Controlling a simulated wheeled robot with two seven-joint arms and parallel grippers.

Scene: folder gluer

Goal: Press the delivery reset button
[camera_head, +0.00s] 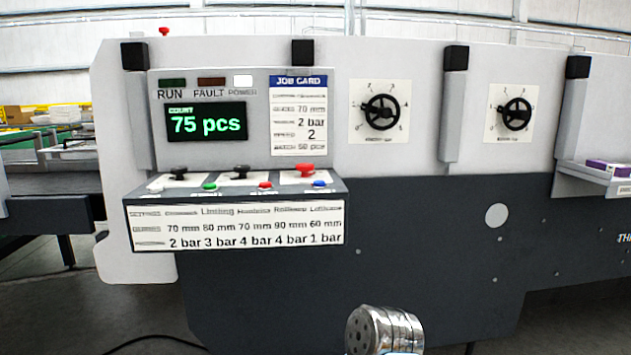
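The machine's control panel (235,188) juts out at the left below a display. Along its front edge are small buttons: a white one (157,186), a green one (209,186), a red one (265,186) and a blue one (319,184). Their labels are too small to read, so I cannot tell which one is the delivery reset. Behind them are two black knobs (240,171) and a large red mushroom button (305,169). Neither gripper shows in the head view.
The display (206,122) reads 75 pcs beside a job card (298,115). Two handwheel dials (380,112) (516,113) are on the machine's front. A small shelf (597,178) with purple cartons juts out at right. A silver cylindrical part rises at the bottom.

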